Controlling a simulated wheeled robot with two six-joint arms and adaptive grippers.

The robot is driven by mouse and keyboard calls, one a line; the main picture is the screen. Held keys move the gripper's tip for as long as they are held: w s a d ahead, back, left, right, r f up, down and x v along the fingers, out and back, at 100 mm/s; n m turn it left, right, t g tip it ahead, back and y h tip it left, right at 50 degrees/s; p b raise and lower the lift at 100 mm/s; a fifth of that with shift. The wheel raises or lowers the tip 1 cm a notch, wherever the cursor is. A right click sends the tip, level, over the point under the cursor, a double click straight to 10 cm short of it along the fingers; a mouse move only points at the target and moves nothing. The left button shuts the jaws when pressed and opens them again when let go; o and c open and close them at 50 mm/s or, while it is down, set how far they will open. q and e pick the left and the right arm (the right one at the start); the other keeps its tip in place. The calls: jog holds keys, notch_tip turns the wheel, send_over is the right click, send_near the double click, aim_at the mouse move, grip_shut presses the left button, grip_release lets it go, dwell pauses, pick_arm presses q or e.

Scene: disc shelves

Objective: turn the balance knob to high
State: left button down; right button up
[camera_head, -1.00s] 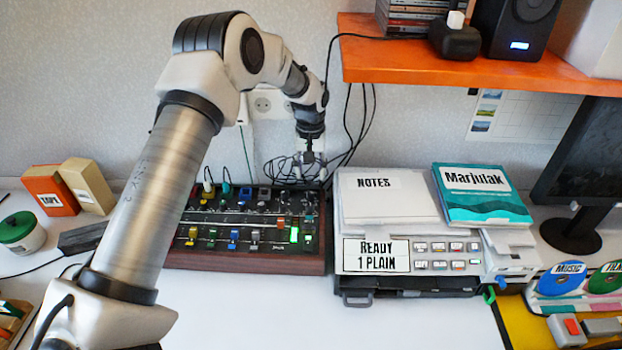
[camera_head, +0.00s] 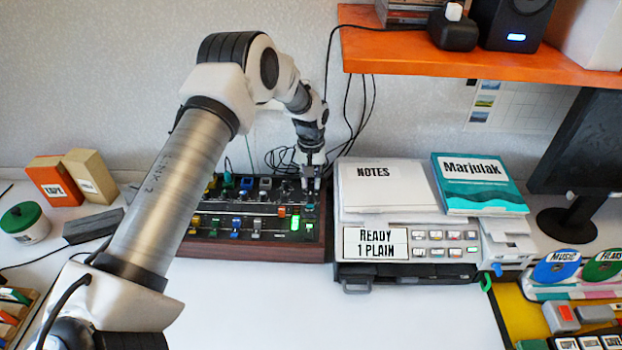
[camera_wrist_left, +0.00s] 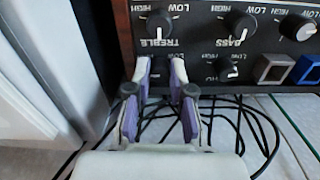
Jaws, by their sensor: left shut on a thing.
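The dark control panel with a wooden front edge (camera_head: 258,253) lies on the desk, with several knobs, coloured sliders and a lit green light. My left gripper (camera_head: 311,182) reaches down to its back right corner. In the left wrist view, the panel appears upside down, and the gripper's fingertips (camera_wrist_left: 160,68) are closed around a dark knob, the balance knob (camera_wrist_left: 160,72), in the row below TREBLE. The fingers hide its label and pointer. The TREBLE knob (camera_wrist_left: 160,22) and BASS knob (camera_wrist_left: 240,25) show beside it. My right gripper is out of view.
A printer (camera_head: 405,272) with a NOTES pad (camera_head: 385,185) and a teal Marjulak book (camera_head: 480,185) stands close to the panel's right. Loose black cables (camera_wrist_left: 225,125) run behind the panel. An orange shelf (camera_head: 480,57) hangs above right. The desk in front is clear.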

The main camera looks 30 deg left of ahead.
aim_at(311, 181)
pick_arm(q)
jog(key=shift+m, duration=0.7)
jog(key=c, duration=1)
grip_release()
jog(key=shift+w+f, duration=0.1)
jog(key=shift+c, duration=0.2)
notch_tip(311, 181, up, 12)
